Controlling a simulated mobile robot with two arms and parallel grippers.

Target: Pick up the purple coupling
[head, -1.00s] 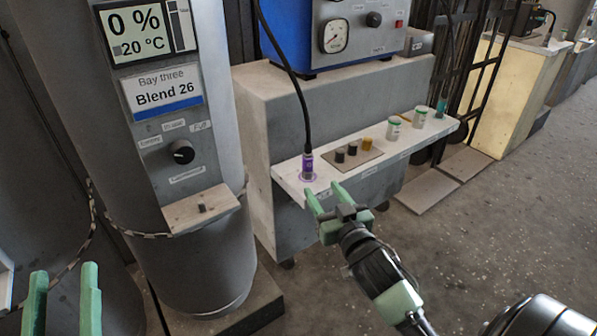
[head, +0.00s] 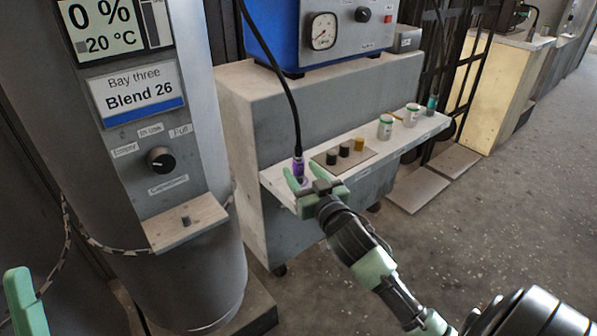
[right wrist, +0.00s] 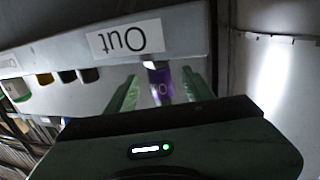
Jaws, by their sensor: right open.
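The purple coupling (head: 298,168) stands upright on the white shelf (head: 280,190), at the lower end of a black hose. My right gripper (head: 296,182) is open at the coupling, with its green fingers reaching to either side of it. In the right wrist view the coupling (right wrist: 163,85) shows between the two green fingers, with a gap visible on the left side; whether the fingers touch it is unclear. My left gripper (head: 24,305) shows only in part at the lower left edge, so its opening cannot be judged.
Black and yellow plugs (head: 345,150) sit on a brown plate to the right of the coupling. The black hose (head: 275,75) hangs from above. A grey tank (head: 205,270) with a small ledge stands at left.

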